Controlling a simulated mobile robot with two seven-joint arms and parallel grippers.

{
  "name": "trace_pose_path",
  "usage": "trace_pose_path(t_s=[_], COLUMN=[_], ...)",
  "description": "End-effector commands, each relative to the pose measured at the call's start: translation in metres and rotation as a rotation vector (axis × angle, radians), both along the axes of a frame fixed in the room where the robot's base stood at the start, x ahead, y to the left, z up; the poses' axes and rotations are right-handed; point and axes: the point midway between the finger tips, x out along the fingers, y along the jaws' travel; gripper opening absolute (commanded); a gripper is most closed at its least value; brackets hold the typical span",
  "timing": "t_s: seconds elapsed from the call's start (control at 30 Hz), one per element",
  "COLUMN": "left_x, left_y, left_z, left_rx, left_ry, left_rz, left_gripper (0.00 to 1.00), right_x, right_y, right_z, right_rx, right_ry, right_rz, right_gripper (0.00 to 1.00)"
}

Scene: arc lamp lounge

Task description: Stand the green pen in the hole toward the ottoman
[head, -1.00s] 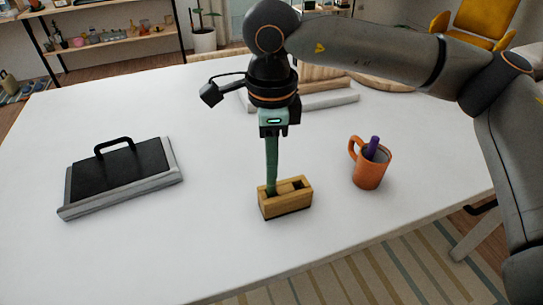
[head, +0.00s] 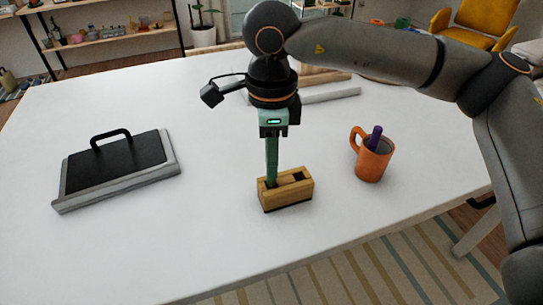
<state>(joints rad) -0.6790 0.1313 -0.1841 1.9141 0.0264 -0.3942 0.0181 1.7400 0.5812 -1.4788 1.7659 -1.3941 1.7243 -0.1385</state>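The green pen (head: 271,160) stands upright with its lower end in the left hole of a small wooden block (head: 286,196) on the white table. The block's right hole (head: 297,177) looks dark and empty. My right gripper (head: 273,131) is above the block and appears shut on the pen's upper end; its fingertips are small in this view. How deep the pen sits is hidden by the block. My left gripper is not in view. I cannot clearly make out an ottoman.
An orange mug (head: 371,166) with a purple pen (head: 374,138) in it stands right of the block. A black board with a handle (head: 115,163) and grey edge lies at left. The table (head: 180,235) is clear between them. A yellow chair (head: 479,24) stands behind.

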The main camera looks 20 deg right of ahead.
Motion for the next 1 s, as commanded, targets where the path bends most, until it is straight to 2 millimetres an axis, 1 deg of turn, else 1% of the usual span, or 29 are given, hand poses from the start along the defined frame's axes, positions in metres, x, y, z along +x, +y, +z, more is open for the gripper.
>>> trace_pose_path(t_s=[0.03, 0.2, 0.27, 0.3, 0.57, 0.67, 0.77, 0.8, 1.0], left_x=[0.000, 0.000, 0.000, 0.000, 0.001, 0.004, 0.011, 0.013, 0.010], left_y=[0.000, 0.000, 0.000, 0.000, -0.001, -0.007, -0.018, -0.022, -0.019], left_z=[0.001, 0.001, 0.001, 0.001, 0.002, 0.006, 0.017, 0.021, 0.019], left_rx=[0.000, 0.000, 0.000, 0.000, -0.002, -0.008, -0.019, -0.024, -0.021], left_ry=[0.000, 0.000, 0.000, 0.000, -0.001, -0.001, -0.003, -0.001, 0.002], left_rz=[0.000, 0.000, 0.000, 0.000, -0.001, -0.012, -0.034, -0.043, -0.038], left_gripper=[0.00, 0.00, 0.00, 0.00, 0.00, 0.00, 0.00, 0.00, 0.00], right_x=[0.000, 0.000, 0.000, 0.000, 0.000, 0.000, 0.000, 0.000, 0.001], right_y=[0.000, 0.000, 0.000, 0.000, 0.000, 0.000, 0.000, 0.000, 0.001], right_z=[0.001, 0.001, 0.001, 0.001, 0.001, 0.001, 0.001, 0.003, 0.056], right_rx=[0.000, 0.000, 0.000, 0.000, 0.000, 0.000, 0.000, 0.001, 0.002], right_ry=[0.000, 0.000, 0.000, 0.000, 0.000, 0.000, 0.000, -0.002, -0.005], right_rz=[0.000, 0.000, 0.000, 0.000, 0.000, 0.000, 0.000, 0.000, -0.001], right_gripper=[0.28, 0.48, 0.54, 0.56, 0.56, 0.56, 0.56, 0.56, 0.56])
